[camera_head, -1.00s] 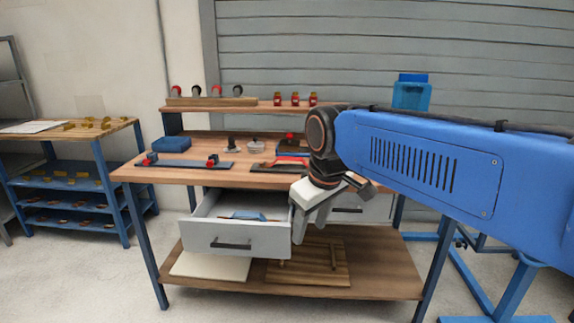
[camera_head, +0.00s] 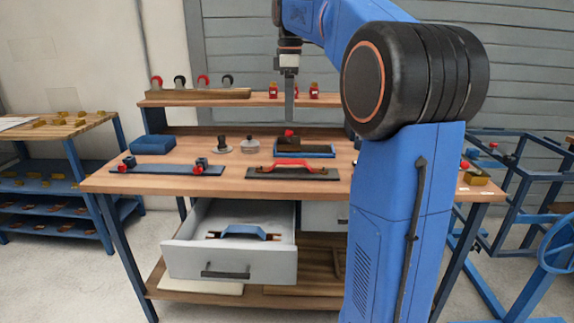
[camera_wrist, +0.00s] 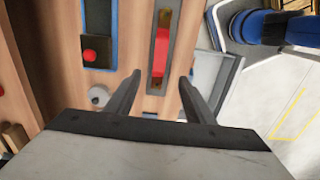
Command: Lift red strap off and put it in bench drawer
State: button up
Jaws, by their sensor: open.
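The red strap (camera_head: 291,164) lies on a dark plate (camera_head: 264,174) near the front edge of the bench top. It also shows in the wrist view (camera_wrist: 161,50), lengthwise and beyond the fingertips. My gripper (camera_head: 289,118) points down above the bench, in line with the strap and apart from it. In the wrist view its two fingers (camera_wrist: 160,88) are spread with nothing between them. The bench drawer (camera_head: 232,262) is pulled open below the bench top. A blue strap-like piece with brownish ends (camera_head: 243,231) lies inside it.
A blue tray with a red knob (camera_head: 305,151) sits behind the strap. A dark plate with red-knobbed clamps (camera_head: 150,169) lies to the left. A grey knob (camera_head: 222,145) and jar (camera_head: 249,147) stand between.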

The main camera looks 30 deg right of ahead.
send_over(291, 161)
jog(key=f, duration=1.1)
jog(key=shift+w+f, duration=0.15)
jog(key=shift+w, duration=0.05)
jog(key=f, duration=0.4)
jog(key=shift+s+a+f, duration=0.1)
jog(key=shift+s+f, duration=0.3)
jog(key=shift+f, duration=0.6)
jog(key=shift+c, duration=0.5)
jog(key=c, duration=1)
jog(key=shift+c, duration=0.2)
